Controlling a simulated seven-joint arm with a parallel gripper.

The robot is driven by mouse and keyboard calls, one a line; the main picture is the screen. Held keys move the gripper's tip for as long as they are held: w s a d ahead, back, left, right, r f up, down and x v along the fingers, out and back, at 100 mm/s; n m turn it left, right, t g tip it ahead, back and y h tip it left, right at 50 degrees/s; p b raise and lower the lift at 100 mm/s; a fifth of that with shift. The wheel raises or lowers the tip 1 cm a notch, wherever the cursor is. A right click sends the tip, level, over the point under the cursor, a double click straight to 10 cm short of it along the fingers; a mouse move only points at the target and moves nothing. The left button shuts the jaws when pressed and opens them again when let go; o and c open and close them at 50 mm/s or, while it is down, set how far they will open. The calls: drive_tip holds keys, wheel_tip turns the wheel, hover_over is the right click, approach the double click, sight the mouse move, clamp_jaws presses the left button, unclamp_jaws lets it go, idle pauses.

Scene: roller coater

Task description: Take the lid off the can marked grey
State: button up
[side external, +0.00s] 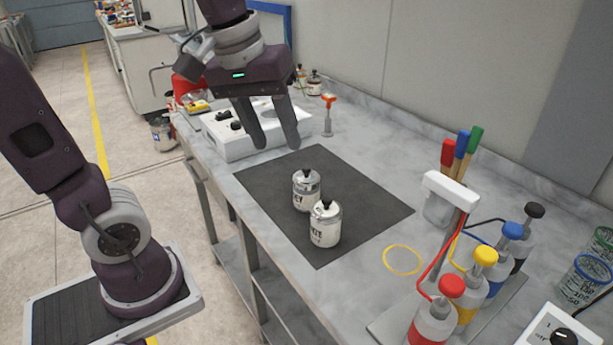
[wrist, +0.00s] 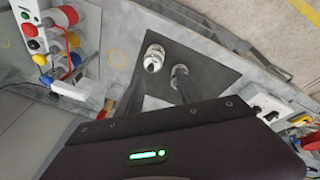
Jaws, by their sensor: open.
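Two small metal cans with lids and black knobs stand upright on a dark mat (side external: 375,205). The rear can (side external: 306,194) has a label whose visible end reads "Y", fitting grey; its lid (side external: 306,177) is on. The front can (side external: 324,228) has a label ending in what looks like "TE", with its lid on. My gripper (side external: 276,147) is open and empty, above the mat's far end, behind and left of the cans, touching neither. In the wrist view the front can (wrist: 153,58) shows clearly; the rear can (wrist: 179,71) is close by, partly hidden by a finger.
A white box with black knobs (side external: 240,140) stands beyond the mat, near my gripper. An orange-topped stand (side external: 328,117) is behind. A rack of colour-capped bottles (side external: 465,285) stands at right. A yellow ring (side external: 403,259) marks bare bench beside the mat.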

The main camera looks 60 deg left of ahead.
sight(306, 167)
drive_tip(key=w+a+f+n+g, duration=0.1)
drive_tip(key=w+a+f+n, duration=0.1)
drive_tip(key=w+a+n, duration=0.1)
drive_tip(key=w+a+f+n+g, duration=0.1)
drive_tip(key=w+a+f+n, duration=0.2)
drive_tip(key=w, duration=0.3)
drive_tip(key=w+a+f+n+g, duration=0.1)
drive_tip(key=w+a+f+n, duration=0.1)
drive_tip(key=w+a+n, duration=0.1)
drive_tip(key=shift+w+a+f+n, duration=0.15)
drive_tip(key=shift+w+n, duration=0.1)
drive_tip(key=shift+w, duration=0.1)
drive_tip(key=shift+w+a+f+n, duration=0.1)
drive_tip(key=shift+w+f+n, duration=0.05)
drive_tip(key=shift+w+n, duration=0.15)
drive_tip(key=shift+n, duration=0.25)
drive_tip(key=f, duration=0.7)
drive_tip(key=shift+s+a+f, duration=0.2)
drive_tip(key=shift+a+f, duration=0.05)
drive_tip(key=shift+f, duration=0.15)
clamp_jaws()
